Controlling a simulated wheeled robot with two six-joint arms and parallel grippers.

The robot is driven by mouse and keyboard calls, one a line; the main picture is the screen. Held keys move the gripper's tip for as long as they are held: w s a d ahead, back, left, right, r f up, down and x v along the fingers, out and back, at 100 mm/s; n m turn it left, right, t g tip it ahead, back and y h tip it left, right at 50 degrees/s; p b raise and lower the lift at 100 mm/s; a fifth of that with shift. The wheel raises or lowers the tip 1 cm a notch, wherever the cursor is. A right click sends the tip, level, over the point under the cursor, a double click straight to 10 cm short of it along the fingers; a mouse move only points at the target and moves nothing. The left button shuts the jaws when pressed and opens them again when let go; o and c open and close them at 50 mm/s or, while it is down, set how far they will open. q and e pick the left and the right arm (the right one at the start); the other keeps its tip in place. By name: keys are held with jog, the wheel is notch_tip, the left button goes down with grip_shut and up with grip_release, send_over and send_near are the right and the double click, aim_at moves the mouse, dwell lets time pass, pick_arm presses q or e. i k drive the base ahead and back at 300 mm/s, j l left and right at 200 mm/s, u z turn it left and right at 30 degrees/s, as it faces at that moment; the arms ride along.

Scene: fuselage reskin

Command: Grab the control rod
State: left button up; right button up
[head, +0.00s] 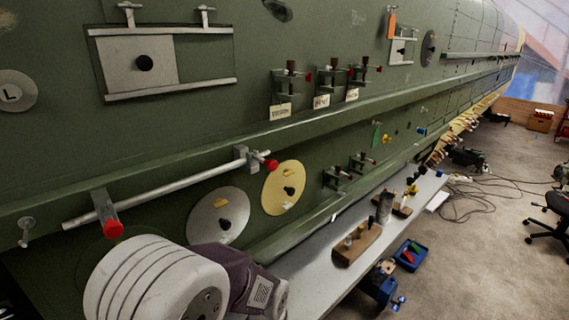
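The control rod (180,184) is a long silver tube on the side of the green fuselage, below a long ledge. It runs at a slant from lower left to upper right. A grey bracket with a red knob holds it near its left end (104,209), and another grey bracket with a red knob holds it near its right end (246,158). A large white ribbed and dark arm link of mine fills the bottom left, below the rod. Neither of my grippers shows in the head view.
A silver disc (219,216) and a yellow disc (284,188) sit below the rod on the fuselage. A grey bench (312,272) with wooden blocks (357,243) runs along its foot. A blue tray (411,255) lies right of it. Cables and a chair stand on the floor at right.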

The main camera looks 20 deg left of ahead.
aim_at(124, 204)
jog(key=k+j+u, duration=0.1)
jog(key=u, duration=0.3)
jog(key=k+j+u, duration=0.1)
jog(key=u, duration=0.35)
jog(key=j+u, duration=0.25)
jog(key=u, duration=0.15)
